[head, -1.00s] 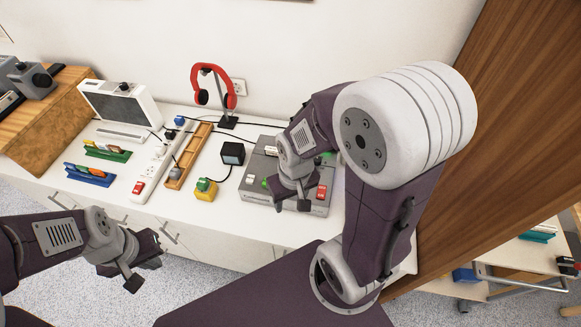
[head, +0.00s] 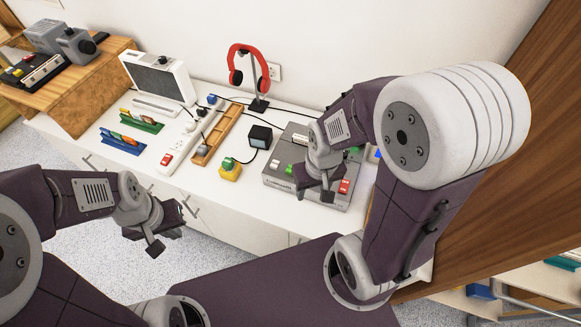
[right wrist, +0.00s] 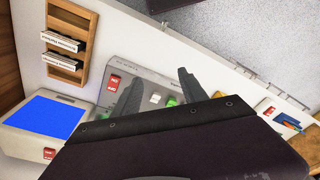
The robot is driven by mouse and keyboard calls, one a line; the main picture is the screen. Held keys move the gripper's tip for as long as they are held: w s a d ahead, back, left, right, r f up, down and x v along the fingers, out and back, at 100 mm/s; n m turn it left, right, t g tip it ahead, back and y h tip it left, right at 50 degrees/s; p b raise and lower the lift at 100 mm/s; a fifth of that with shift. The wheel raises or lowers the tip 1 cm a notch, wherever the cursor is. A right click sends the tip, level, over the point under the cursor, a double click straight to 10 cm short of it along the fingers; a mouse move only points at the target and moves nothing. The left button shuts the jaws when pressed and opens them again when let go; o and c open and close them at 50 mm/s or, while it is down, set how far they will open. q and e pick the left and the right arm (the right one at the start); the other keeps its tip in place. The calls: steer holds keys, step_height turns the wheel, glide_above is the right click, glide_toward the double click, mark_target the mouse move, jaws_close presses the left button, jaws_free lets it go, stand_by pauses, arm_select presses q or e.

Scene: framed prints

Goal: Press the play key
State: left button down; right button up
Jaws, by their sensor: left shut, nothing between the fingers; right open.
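A grey box with coloured keys (head: 280,182) stands on the white counter. In the head view it shows a white key (head: 275,165), a green key (head: 290,169) and a red key (head: 345,186). The symbols are too small to read. My right gripper (head: 314,194) is open, pointing down over the box and hiding part of it. In the right wrist view, its fingers (right wrist: 160,90) spread on either side of a white key (right wrist: 155,98) and a green key (right wrist: 172,102). I cannot tell whether they touch the box. My left gripper (head: 168,242) is shut and empty, left of the counter front.
Red headphones (head: 247,62) hang behind. A blue screen (right wrist: 45,117) stands beside the box.

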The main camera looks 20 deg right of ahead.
jaws_close()
stand_by(1.9)
